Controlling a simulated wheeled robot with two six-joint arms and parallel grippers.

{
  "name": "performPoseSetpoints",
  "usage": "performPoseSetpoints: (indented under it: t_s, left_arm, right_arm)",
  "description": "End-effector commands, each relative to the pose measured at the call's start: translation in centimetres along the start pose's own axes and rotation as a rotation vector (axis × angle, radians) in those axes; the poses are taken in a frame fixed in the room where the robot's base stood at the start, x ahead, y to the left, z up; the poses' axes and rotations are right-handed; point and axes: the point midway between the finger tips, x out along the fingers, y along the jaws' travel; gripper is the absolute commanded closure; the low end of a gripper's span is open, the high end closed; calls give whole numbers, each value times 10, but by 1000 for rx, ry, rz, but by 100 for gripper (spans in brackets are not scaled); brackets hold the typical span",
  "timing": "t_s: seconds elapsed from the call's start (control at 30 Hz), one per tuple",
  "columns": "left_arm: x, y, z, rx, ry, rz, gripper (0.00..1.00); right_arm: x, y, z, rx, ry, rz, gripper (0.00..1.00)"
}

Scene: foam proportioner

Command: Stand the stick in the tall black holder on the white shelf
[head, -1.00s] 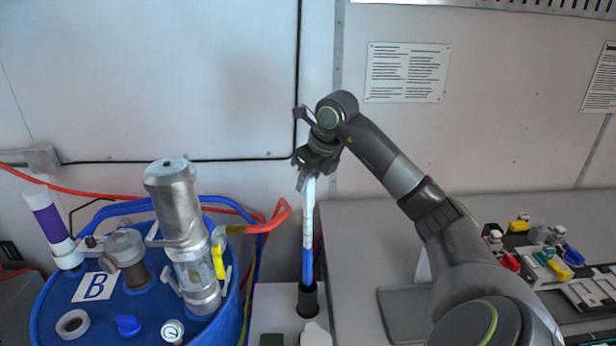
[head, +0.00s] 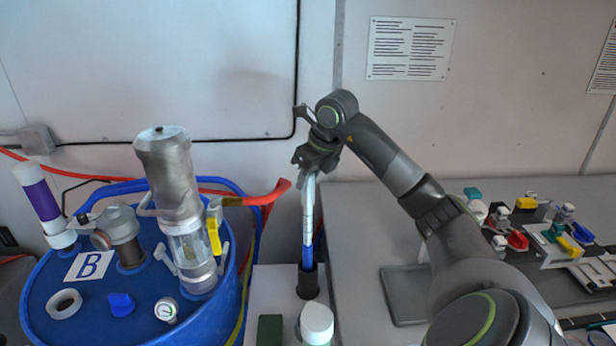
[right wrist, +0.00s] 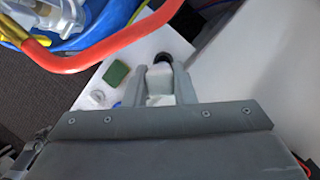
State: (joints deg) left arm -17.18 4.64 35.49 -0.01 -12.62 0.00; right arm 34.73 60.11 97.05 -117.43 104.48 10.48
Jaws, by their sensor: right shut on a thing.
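The stick (head: 308,215), white above and blue below, stands nearly upright. My right gripper (head: 310,170) is shut on its top end, reaching down from above. The stick's blue lower end goes into the mouth of the tall black holder (head: 307,283), which hides its tip. The holder stands on the white shelf (head: 268,292). In the right wrist view, my right gripper (right wrist: 160,88) has the white top of the stick (right wrist: 160,96) between its fingers, with the dark holder (right wrist: 163,58) partly visible beyond. My left gripper is out of view.
A blue drum (head: 130,310) with a metal cylinder (head: 170,180) stands to the left. A red hose (head: 265,195) ends close to the stick. A green block (head: 270,329) and a white-capped container (head: 316,322) stand in front of the holder. A grey table lies right.

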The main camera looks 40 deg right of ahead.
Motion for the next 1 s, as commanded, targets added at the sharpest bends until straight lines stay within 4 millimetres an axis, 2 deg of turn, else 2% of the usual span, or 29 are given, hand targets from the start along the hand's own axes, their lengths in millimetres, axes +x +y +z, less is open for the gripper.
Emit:
performPoseSetpoints:
  t_s: [0.37, 0.4, 0.57, 0.87, 1.0]
  left_arm:
    - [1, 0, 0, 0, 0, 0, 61]
    - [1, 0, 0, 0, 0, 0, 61]
    - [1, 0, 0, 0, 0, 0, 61]
    - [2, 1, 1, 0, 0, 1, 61]
    - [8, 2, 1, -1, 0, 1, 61]
  right_arm:
    - [2, 0, -1, 0, -1, 0, 100]
    - [2, 0, -1, 0, 0, 0, 72]
    - [2, 0, -1, 0, 0, 0, 51]
    - [0, 0, -1, 0, 0, -1, 51]
    - [-12, -1, -1, 0, -3, -3, 51]
